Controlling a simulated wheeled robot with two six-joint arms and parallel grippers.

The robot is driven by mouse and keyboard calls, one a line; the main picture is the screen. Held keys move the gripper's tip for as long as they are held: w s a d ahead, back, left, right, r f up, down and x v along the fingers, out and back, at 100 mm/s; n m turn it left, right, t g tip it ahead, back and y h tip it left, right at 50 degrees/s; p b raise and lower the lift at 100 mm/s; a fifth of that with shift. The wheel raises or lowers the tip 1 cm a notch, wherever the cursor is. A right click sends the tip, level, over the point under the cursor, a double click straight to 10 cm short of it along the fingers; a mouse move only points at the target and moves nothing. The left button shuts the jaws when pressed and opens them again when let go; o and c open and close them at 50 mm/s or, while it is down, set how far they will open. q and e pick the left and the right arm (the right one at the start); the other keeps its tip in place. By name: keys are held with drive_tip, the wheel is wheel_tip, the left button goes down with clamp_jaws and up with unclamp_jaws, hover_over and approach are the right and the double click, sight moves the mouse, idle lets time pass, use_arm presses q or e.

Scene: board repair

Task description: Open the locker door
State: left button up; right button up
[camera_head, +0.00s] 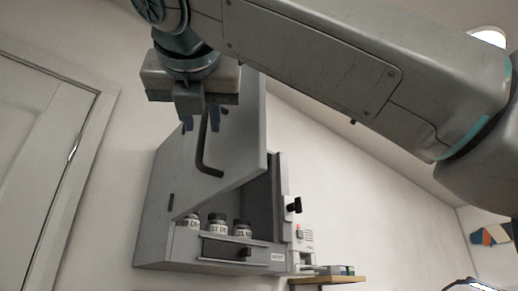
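The grey locker (153,226) hangs on the wall. Its door (240,150) stands partly open, swung out toward me, and part of the dark inside (262,200) shows. A black bent handle (201,160) is on the door.
A small wooden shelf (328,280) with boxes is at the right. A white room door (40,150) is at the left.

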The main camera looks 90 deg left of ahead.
use_arm(q)
drive_tip(key=d, duration=0.7)
drive_tip(key=shift+d, duration=0.15)
use_arm(e)
drive_tip(key=shift+w+r, duration=0.15)
drive_tip(key=shift+r, duration=0.45)
drive_tip(key=shift+w+r, duration=0.15)
drive_tip(key=shift+r, duration=0.4)
